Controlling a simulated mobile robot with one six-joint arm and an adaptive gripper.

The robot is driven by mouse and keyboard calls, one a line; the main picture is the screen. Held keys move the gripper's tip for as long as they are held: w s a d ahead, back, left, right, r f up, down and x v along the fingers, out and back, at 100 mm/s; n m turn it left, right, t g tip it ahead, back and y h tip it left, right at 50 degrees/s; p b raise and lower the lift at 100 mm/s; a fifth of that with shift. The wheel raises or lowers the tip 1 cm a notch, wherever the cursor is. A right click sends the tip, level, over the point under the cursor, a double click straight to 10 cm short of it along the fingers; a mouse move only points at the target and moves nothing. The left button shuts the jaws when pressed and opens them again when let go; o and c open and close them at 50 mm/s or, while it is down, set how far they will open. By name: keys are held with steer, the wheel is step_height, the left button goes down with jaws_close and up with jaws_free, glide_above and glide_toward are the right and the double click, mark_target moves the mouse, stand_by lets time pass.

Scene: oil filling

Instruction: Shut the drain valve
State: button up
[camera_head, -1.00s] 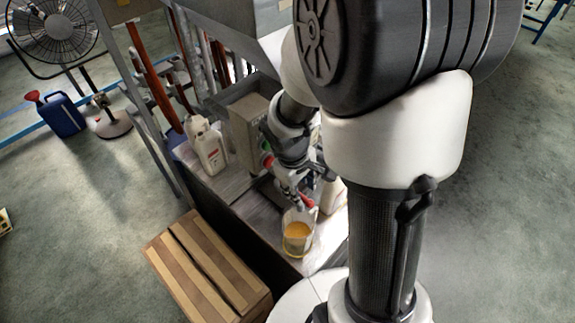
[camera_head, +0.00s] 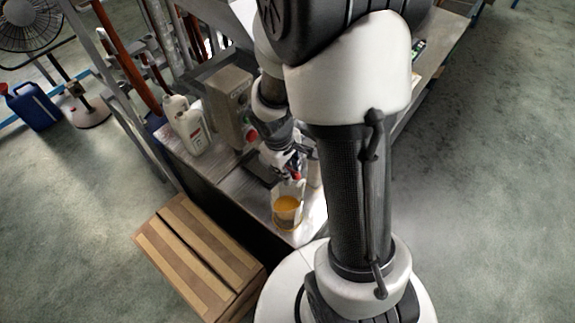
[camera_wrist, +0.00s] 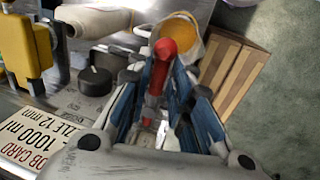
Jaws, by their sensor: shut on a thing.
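A red valve lever (camera_wrist: 165,50) stands between the fingers of my gripper (camera_wrist: 178,75) in the wrist view, and the gripper is shut on it. The lever's rounded red end shows past the fingers; the valve body is mostly hidden by the gripper. In the head view the red lever (camera_head: 296,177) shows as a small spot at my gripper (camera_head: 288,172), just above a clear jug (camera_head: 287,217). The jug holds yellow-orange oil, which also shows behind the lever in the wrist view (camera_wrist: 178,28). I cannot tell whether oil is flowing.
White bottles (camera_head: 192,128) and a grey box (camera_head: 227,100) stand on the bench. The wrist view shows a job card (camera_wrist: 30,145), a black knob (camera_wrist: 95,80) and a yellow part (camera_wrist: 25,45).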

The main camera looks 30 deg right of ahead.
jaws_close()
steer(key=shift+a+b, duration=0.1)
steer(key=shift+b, duration=0.2)
steer(key=shift+w+a+m+g+b, duration=0.1)
steer(key=shift+a+m+g+b, duration=0.15)
steer(key=shift+a+m+b, duration=0.9)
steer(key=shift+w+a+m+g+b, duration=0.25)
steer(key=shift+m+b, duration=0.3)
steer(key=shift+m, duration=1.3)
steer(key=shift+a+m+g+b, duration=0.3)
steer(key=shift+a+m+b, duration=0.45)
steer(key=shift+m, duration=0.75)
steer(key=shift+d, duration=0.1)
steer(key=o, duration=0.6)
jaws_free()
steer(key=shift+c, duration=0.2)
